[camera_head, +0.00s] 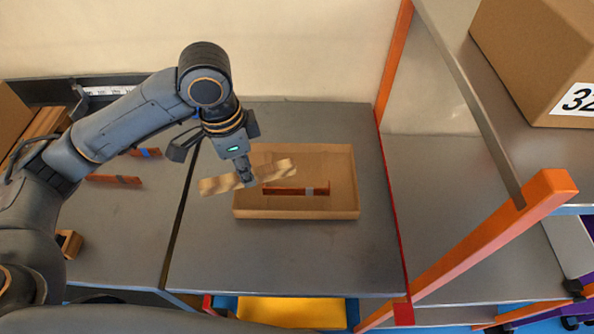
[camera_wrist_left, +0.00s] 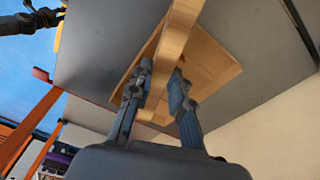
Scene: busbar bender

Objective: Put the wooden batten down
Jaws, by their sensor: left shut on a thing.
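My left gripper (camera_head: 247,182) is shut on a long pale wooden batten (camera_head: 279,171). It grips the batten around its middle, and both ends stick out to the sides. The batten is above a shallow wooden tray (camera_head: 346,212) on the grey table and hides part of it. In the left wrist view, the batten (camera_wrist_left: 176,35) runs between the two fingers of the gripper (camera_wrist_left: 160,92), with the tray (camera_wrist_left: 215,68) behind it. How high the batten is above the tray is hard to tell. My right gripper is not in view.
An orange-brown bar (camera_head: 285,191) with a grey band lies in the tray. Similar bars (camera_head: 113,180) lie on the left table. An orange rack post (camera_head: 490,245) and a shelf with a cardboard box (camera_head: 530,60) stand at the right. The table front (camera_head: 290,255) is clear.

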